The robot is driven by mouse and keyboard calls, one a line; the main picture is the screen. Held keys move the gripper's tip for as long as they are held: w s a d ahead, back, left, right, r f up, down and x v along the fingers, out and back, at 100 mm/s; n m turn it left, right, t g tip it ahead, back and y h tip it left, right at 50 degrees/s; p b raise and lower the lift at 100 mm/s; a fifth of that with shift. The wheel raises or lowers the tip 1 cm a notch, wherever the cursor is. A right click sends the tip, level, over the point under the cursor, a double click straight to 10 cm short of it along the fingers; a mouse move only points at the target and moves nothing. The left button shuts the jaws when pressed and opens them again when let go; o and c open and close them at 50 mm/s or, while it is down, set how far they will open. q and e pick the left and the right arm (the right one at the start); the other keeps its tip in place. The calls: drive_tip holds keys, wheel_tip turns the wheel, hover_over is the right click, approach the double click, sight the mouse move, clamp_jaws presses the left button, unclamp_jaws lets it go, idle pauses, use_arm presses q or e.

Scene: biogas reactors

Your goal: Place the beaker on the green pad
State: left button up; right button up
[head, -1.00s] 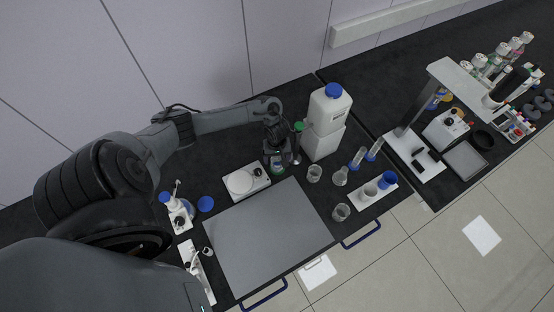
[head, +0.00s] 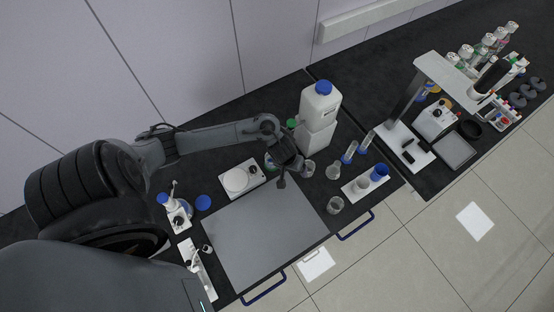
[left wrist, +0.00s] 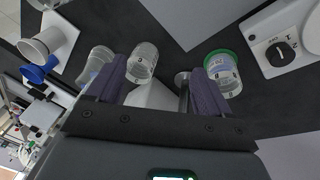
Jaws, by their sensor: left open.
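A clear beaker (head: 308,168) stands on the black bench just right of my left gripper. In the left wrist view this beaker (left wrist: 142,62) appears between the finger lines. My left gripper (head: 282,182) is open and empty, tilted above the bench near the back edge of the grey sheet; its purple fingers (left wrist: 158,88) show close up. A clear marked container with a green edge (left wrist: 222,72) stands by the other finger; it is partly hidden behind my gripper in the head view (head: 269,160). I cannot tell whether that green is a pad or a lid. My right gripper is out of view.
A flask (head: 333,171) and another beaker (head: 335,205) stand to the right, near a white holder with blue cups (head: 365,186). A large white canister (head: 320,105) stands behind. A white stirrer (head: 238,180) is left. The grey sheet (head: 265,230) is clear.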

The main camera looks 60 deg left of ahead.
use_arm(q)
drive_tip(key=s+d+r+m+t, duration=0.1)
drive_tip(key=s+d+r+m, duration=0.15)
drive_tip(key=d, duration=0.35)
drive_tip(key=s+d+r+m+t, duration=0.1)
drive_tip(key=d+r+m, duration=0.25)
drive_tip(key=d, duration=0.25)
drive_tip(key=s+r+m+g, duration=0.1)
drive_tip(key=s+r+m, duration=0.2)
drive_tip(key=s+r, duration=0.4)
drive_tip(key=s, duration=0.3)
drive_tip(key=shift+w, duration=0.1)
wheel_tip(320, 180, up, 7)
drive_tip(key=p, duration=0.7)
drive_tip(key=shift+d+r, duration=0.1)
drive_tip(key=shift+r, duration=0.05)
drive_tip(key=shift+c, duration=0.3)
